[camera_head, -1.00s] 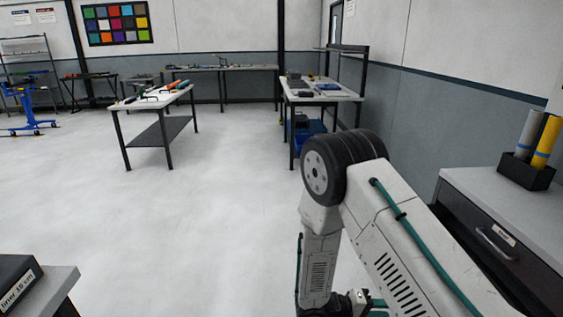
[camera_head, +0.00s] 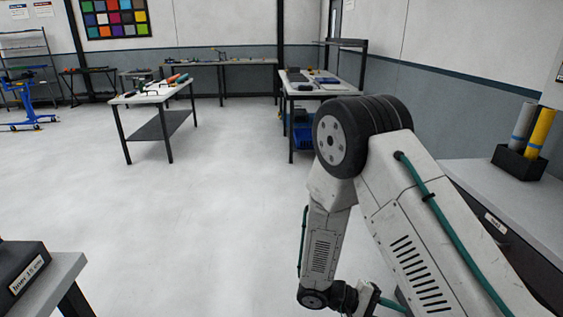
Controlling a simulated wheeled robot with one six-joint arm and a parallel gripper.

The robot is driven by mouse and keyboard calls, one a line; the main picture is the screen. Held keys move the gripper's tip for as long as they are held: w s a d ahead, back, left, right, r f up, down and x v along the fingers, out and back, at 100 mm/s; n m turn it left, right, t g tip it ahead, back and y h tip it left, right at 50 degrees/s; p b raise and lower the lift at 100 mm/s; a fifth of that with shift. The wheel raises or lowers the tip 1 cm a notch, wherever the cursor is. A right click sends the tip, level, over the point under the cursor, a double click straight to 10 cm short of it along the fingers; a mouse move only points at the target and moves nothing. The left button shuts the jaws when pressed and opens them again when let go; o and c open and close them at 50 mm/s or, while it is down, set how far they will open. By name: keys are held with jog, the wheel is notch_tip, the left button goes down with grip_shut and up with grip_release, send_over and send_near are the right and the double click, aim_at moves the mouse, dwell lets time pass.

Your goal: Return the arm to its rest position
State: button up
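My arm fills the right half of the head view, bent at a large dark elbow joint. Its forearm hangs down toward the bottom edge, where a dark wrist joint shows. My gripper's fingers are not visible; the end of the arm lies at or past the lower edge, partly behind my own arm link. Whether anything is held cannot be seen.
A drawer cabinet (camera_head: 517,203) stands close at the right, with a black holder (camera_head: 519,163) of grey and yellow rolls on top. A table corner (camera_head: 62,272) with a labelled black box (camera_head: 22,264) is at lower left. Workbenches (camera_head: 150,97) stand farther back. The middle floor is clear.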

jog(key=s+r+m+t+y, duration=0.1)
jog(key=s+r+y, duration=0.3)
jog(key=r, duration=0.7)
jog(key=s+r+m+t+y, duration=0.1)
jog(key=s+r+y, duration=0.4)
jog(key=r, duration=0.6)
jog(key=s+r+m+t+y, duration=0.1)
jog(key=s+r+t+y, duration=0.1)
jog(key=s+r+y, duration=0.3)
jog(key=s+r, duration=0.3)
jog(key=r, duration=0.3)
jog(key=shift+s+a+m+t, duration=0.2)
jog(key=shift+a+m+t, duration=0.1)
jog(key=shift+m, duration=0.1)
